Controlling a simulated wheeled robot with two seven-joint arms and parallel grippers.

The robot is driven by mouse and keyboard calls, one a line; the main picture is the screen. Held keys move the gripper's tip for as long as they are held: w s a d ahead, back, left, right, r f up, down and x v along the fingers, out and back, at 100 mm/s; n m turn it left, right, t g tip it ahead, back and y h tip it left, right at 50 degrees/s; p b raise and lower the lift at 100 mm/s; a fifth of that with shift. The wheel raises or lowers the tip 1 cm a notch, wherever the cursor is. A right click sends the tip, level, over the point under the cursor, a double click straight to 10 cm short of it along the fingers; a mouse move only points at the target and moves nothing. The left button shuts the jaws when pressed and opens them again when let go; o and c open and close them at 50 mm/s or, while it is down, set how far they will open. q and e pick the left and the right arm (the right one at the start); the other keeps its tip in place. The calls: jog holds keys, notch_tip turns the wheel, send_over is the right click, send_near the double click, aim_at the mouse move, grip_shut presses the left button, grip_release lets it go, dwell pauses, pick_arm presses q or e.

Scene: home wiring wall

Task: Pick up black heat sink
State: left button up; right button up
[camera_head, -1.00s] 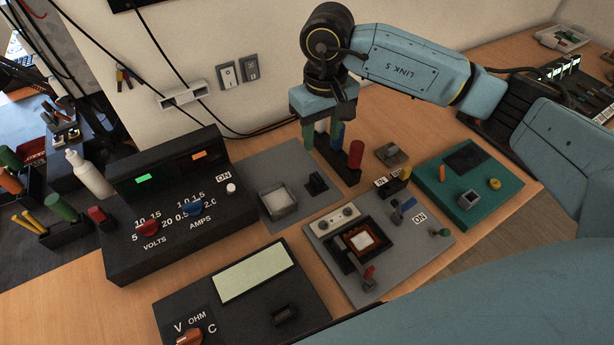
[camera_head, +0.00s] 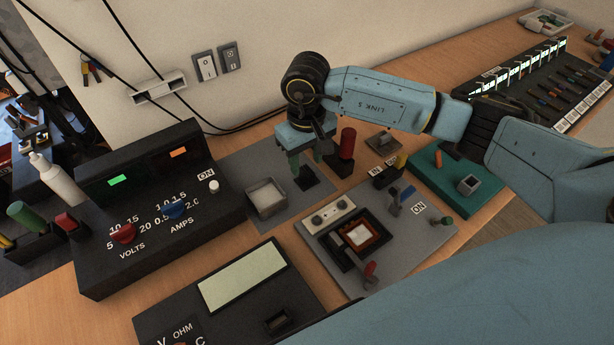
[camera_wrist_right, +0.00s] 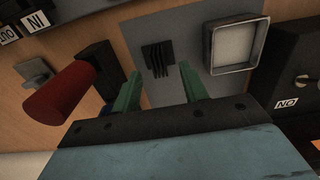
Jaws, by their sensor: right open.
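The black heat sink (camera_head: 306,179) stands on the grey mat (camera_head: 235,168), beside the square light-grey tray (camera_head: 266,197). In the right wrist view its dark fins (camera_wrist_right: 157,57) show upright near the top centre. My right gripper (camera_head: 306,161) points down with its green fingers apart, just above the heat sink. In the right wrist view the open fingertips (camera_wrist_right: 160,78) lie on either side of the heat sink's line, with nothing between them. Whether they reach down beside it I cannot tell. My left gripper is not in view.
A dark rack with a red-handled tool (camera_head: 347,144) stands close to the right of my right gripper. The black power supply (camera_head: 150,215) is to the left. A grey panel (camera_head: 420,235) and a teal board (camera_head: 450,185) lie to the right.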

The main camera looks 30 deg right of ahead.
aim_at(307, 170)
notch_tip(307, 170, down, 4)
jog(key=shift+d+f, duration=0.1)
jog(key=shift+f, duration=0.15)
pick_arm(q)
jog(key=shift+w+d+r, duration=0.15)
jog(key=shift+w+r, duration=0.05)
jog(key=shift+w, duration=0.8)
pick_arm(e)
jog(key=shift+c, duration=0.3)
grip_shut()
